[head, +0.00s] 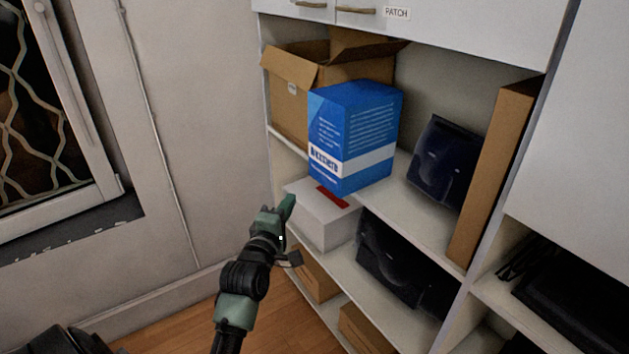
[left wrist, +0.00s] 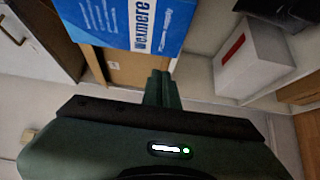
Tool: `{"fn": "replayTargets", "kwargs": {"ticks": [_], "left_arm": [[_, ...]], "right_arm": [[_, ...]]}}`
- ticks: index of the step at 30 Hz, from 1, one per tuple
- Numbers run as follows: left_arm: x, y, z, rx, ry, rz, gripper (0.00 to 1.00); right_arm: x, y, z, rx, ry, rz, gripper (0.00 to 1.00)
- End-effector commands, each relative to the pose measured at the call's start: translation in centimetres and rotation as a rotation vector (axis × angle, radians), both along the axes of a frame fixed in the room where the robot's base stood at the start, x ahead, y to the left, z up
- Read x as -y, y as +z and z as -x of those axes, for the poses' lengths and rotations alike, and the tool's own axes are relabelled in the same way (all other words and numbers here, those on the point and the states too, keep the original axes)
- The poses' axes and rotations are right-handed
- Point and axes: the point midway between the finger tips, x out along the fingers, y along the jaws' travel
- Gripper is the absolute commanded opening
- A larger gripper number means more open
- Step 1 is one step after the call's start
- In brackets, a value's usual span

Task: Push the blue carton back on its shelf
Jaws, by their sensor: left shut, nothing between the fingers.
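The blue carton (head: 355,135) with a white band stands upright on the upper open shelf (head: 420,222). Its near bottom corner sticks out past the shelf's front edge. In the left wrist view the carton (left wrist: 130,20) is at the top, its lettered face partly cut off. My left gripper (head: 289,205) is shut and empty, below and left of the carton, apart from it in the head view. Its closed fingers (left wrist: 158,88) point toward the shelves in the wrist view. My right gripper is not in view.
An open brown box (head: 290,95) stands left of and behind the carton. A dark device (head: 443,160) and a tall brown panel (head: 492,175) are to its right. A white box with a red stripe (head: 325,228) sits one shelf lower, near my gripper.

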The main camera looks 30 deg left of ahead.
Motion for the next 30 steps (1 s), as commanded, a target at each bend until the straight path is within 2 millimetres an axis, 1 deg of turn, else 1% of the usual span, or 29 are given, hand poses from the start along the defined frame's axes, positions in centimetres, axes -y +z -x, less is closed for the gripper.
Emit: {"fn": "replayTargets", "kwargs": {"ticks": [4, 12, 14, 16, 19, 22, 30], "left_arm": [[-0.7, 0.1, -2.4, -0.001, -0.002, -0.002, 0.00], [-2.4, 0.1, -8.0, -0.001, -0.002, -0.004, 0.00], [-2.8, 0.1, -9.1, -0.002, -0.001, -0.004, 0.00], [-2.1, 0.1, -10.2, -0.002, -0.002, 0.000, 0.00], [-1.4, 0.1, -11.3, -0.003, -0.002, -0.001, 0.00], [-1.1, 0.0, -12.0, -0.003, -0.002, -0.001, 0.00], [-0.8, -0.1, -12.4, -0.003, -0.001, -0.004, 0.00]], "right_arm": [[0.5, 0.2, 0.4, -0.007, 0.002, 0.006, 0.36], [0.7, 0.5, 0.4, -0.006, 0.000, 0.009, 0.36], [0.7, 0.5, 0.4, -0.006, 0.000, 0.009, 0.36], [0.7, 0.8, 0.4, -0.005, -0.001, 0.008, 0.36], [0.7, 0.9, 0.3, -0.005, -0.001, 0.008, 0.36], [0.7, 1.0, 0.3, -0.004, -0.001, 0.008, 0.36], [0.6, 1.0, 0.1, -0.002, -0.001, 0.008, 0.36]]}}
